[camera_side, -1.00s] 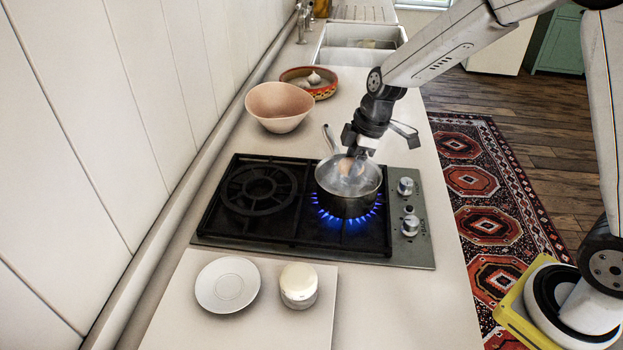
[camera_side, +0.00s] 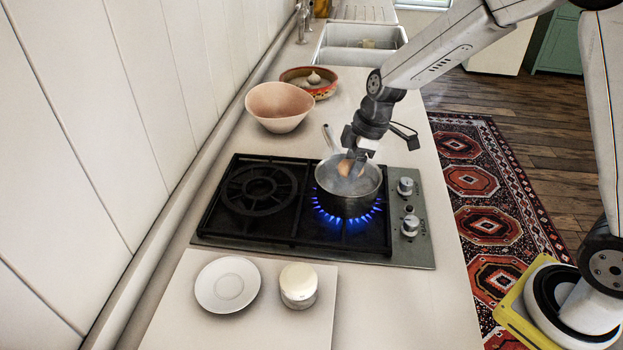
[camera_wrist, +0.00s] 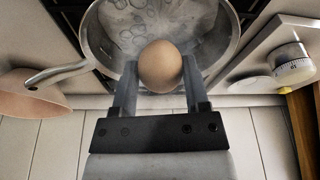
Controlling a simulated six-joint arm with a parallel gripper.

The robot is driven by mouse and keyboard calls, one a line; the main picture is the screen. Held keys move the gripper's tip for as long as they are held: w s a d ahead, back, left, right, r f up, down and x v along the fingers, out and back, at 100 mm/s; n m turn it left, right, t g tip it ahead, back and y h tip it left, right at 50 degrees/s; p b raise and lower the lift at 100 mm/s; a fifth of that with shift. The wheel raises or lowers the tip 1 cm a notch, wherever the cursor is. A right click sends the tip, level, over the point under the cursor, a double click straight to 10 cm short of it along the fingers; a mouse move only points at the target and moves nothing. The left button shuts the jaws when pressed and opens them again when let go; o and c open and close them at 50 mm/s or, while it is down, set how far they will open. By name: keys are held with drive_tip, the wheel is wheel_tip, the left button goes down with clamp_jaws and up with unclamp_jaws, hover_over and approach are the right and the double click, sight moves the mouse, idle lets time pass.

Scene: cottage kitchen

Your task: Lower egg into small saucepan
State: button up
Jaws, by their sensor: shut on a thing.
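A brown egg (camera_wrist: 160,66) is held between the two fingers of my gripper (camera_wrist: 160,88) in the wrist view. In the side view the egg (camera_side: 346,168) shows at the mouth of the small saucepan (camera_side: 348,202), below my gripper (camera_side: 352,158). The steel saucepan stands on the lit right burner, its handle pointing to the back. In the wrist view, bubbling water shows inside the saucepan (camera_wrist: 92,42) behind the egg. From these views I cannot tell whether the egg touches the water.
Blue flames (camera_side: 322,214) burn under the pan on the black hob (camera_side: 285,232). Knobs (camera_side: 410,224) line its right side. A pink bowl (camera_side: 280,104) stands behind; a white saucer (camera_side: 228,284) and a round white-topped timer (camera_side: 298,284) are in front. The left burner is empty.

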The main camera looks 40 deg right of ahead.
drive_tip(key=shift+f, duration=2.65)
idle(2.4)
drive_tip(key=o, duration=0.9)
drive_tip(key=shift+r, duration=0.1)
drive_tip(key=shift+v, duration=3.85)
